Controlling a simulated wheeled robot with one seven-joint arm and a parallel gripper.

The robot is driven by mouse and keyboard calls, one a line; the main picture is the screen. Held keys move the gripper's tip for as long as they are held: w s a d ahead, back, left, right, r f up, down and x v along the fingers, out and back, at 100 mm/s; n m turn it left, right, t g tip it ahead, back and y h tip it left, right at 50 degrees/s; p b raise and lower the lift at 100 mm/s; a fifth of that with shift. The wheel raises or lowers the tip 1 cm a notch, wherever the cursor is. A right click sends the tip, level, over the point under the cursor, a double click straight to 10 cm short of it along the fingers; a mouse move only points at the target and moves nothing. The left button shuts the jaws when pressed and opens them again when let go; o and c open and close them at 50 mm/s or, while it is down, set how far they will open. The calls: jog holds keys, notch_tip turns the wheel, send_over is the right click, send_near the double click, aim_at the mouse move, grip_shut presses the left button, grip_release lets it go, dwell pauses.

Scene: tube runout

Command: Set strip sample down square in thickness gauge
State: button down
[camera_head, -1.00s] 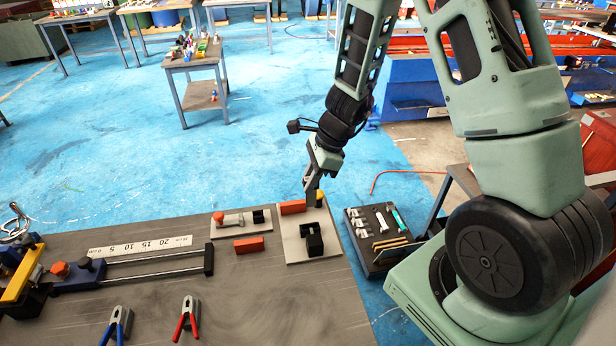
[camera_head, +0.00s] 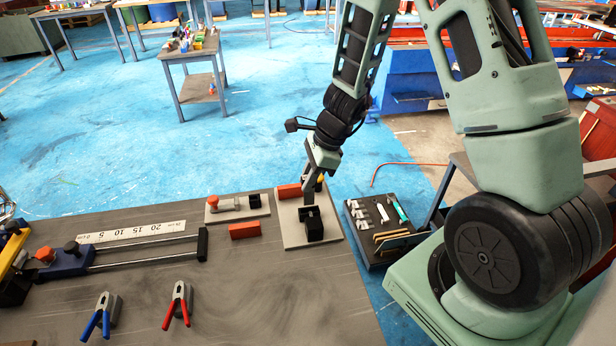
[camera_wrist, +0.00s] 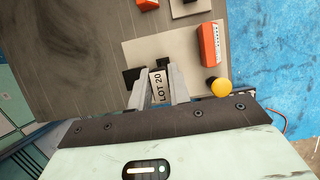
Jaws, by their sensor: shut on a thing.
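The strip sample (camera_wrist: 159,86), a pale piece marked "LOT 20", is between the fingers of my gripper (camera_wrist: 157,88) in the wrist view. My gripper (camera_head: 308,199) is shut on it, low over the thickness gauge. The gauge is a light grey plate (camera_head: 295,239) with a black block (camera_head: 314,226), an orange block (camera_head: 289,191) and a yellow knob. In the wrist view the orange block (camera_wrist: 208,45) and yellow knob (camera_wrist: 218,87) lie right of the sample. Black parts (camera_wrist: 132,75) lie close at its left. Whether the sample touches the gauge cannot be told; the fingers hide its sides.
Left of the gauge are a loose orange block (camera_head: 244,230) and a small plate with a red-orange knob (camera_head: 213,202). Two clamps (camera_head: 178,305) lie at the front. A dark tool tray (camera_head: 377,222) stands right of the table. The table middle (camera_head: 250,290) is clear.

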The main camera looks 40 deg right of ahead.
jog(key=shift+f, duration=0.15)
dwell(0.4)
jog(key=shift+f+b, duration=2.35)
jog(key=c, duration=1.2)
grip_release()
jog(key=shift+r, duration=0.1)
jog(key=shift+c, duration=0.2)
jog(key=p+v, duration=0.3)
jog(key=v, duration=1.4)
jog(key=shift+r, duration=0.15)
